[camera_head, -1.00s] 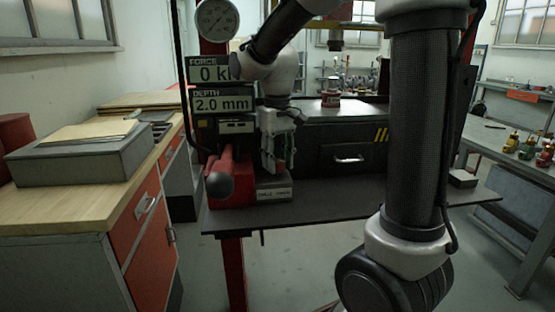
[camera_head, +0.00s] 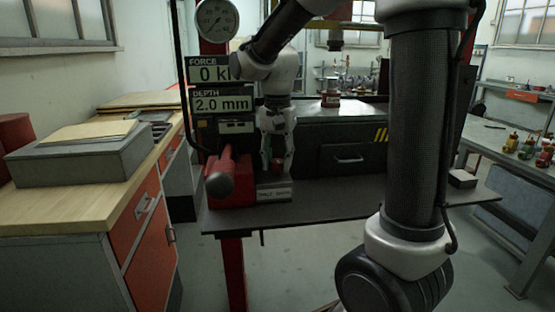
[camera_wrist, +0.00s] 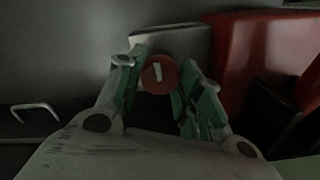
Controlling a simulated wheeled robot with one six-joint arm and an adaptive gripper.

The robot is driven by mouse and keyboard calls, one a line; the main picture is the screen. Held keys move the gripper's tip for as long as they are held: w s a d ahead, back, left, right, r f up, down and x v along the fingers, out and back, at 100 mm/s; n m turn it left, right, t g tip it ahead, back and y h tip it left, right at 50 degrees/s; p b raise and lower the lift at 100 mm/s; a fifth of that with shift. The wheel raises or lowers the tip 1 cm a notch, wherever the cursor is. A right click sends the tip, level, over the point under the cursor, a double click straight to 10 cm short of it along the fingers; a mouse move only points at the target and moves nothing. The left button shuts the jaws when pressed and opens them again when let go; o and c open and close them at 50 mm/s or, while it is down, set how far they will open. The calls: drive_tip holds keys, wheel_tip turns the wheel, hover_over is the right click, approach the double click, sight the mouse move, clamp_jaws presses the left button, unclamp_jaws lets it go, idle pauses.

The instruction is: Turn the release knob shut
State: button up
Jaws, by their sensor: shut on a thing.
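The release knob (camera_wrist: 160,74) is a round red cap with a short white mark, which stands nearly upright with a slight tilt in the wrist view. My gripper (camera_wrist: 154,88) has its green-padded fingers on either side of the knob and is shut on it. In the head view my gripper (camera_head: 277,163) points down beside the red pump body (camera_head: 232,193), above the labelled grey block (camera_head: 273,192). A small red patch shows between the fingers there. The displays read force 0 (camera_head: 208,71) and depth 2.0 mm (camera_head: 221,103).
A dark drawer unit (camera_head: 347,160) stands behind on the right. A wooden-topped cabinet (camera_head: 70,208) is at the left. The dark bench top (camera_head: 340,183) is mostly clear right of the gripper.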

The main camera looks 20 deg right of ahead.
sight(278, 161)
drive_tip(key=shift+r+m, duration=0.1)
drive_tip(key=shift+m, duration=0.3)
drive_tip(key=o, duration=1)
drive_tip(key=shift+o, duration=0.2)
wheel_tip(278, 161, up, 12)
idle(0.4)
